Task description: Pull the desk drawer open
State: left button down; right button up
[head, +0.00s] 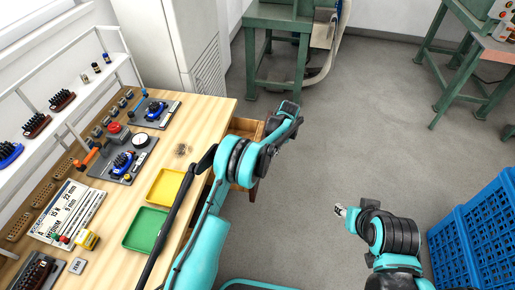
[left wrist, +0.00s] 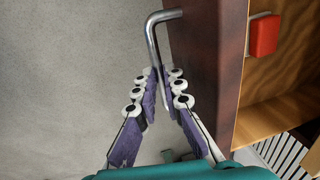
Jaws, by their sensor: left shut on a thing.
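The desk drawer (head: 243,127) stands partly open at the desk's right side, its light wooden inside showing. In the left wrist view its dark brown front (left wrist: 215,55) has a bent metal bar handle (left wrist: 151,35). My left gripper (left wrist: 161,78) is shut on the handle, with a finger on each side of the bar. In the head view the left arm hides part of the drawer and the handle is not visible. My right gripper (head: 341,210) hangs over the floor, away from the desk; its fingers are too small to read.
The wooden desk (head: 210,112) carries a yellow tray (head: 165,187), a green tray (head: 146,229) and tools. A red block (left wrist: 264,36) shows inside the drawer. Blue crates (head: 480,235) stand at the right. Grey floor between is clear.

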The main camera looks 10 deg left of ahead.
pick_arm(q)
jog(key=d, duration=0.7)
jog(key=shift+d, duration=0.3)
jog(key=shift+s, duration=0.1)
jog(key=c, duration=1.6)
grip_release()
notch_tip(320, 180, up, 12)
jog(key=d, duration=0.2)
jog(key=shift+f, duration=0.1)
